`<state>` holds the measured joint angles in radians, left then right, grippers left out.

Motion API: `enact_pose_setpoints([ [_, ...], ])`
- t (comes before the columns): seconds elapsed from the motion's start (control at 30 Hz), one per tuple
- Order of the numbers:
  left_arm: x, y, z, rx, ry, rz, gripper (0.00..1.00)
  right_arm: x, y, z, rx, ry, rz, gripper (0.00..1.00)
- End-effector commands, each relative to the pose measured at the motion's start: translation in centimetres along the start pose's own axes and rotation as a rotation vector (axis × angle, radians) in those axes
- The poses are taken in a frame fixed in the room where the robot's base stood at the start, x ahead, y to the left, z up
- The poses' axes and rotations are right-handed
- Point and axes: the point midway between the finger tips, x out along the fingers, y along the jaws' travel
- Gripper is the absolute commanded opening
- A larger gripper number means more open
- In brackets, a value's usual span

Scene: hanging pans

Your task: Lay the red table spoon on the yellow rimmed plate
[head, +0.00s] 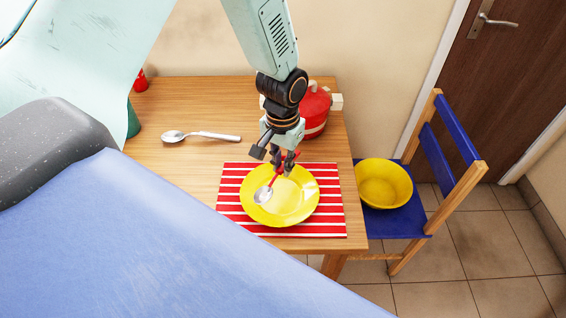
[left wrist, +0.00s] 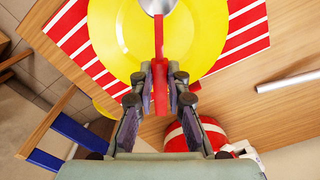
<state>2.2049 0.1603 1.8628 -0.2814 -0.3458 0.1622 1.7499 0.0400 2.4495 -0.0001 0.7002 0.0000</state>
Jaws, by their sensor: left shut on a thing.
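The red table spoon, with a red handle and a silver bowl (head: 263,195), is over the yellow rimmed plate (head: 290,209). My left gripper (head: 284,170) is shut on its handle, which also shows between the fingers in the left wrist view (left wrist: 160,60). The spoon's bowl is over the plate's left part in the head view. I cannot tell whether it touches the plate. The plate sits on a red and white striped mat (head: 333,222). My right gripper is not in view.
A red pot (head: 315,112) stands behind the plate, close to my left arm. A blue chair (head: 440,150) at the right holds a yellow bowl (head: 384,184).

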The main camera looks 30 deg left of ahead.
Motion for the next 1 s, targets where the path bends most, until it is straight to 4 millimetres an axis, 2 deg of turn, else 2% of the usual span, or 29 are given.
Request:
enact_pose_setpoints([
  [0.03,0.7,0.0,0.0,0.001,0.000,0.000,0.00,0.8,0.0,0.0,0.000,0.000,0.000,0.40],
  [0.27,2.5,0.0,-0.1,0.001,0.000,0.000,0.00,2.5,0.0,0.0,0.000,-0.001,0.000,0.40],
  [0.5,4.1,0.0,-0.1,0.000,0.000,0.000,0.00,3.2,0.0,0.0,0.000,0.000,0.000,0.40],
  [0.93,4.7,0.0,-0.1,0.000,0.001,0.000,0.00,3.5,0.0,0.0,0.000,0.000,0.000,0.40],
  [0.97,4.7,0.0,-0.1,0.000,0.001,0.000,0.16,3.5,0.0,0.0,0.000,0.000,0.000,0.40],
  [1.0,4.7,0.0,-0.1,0.000,0.000,0.000,0.20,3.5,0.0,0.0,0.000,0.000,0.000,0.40],
])
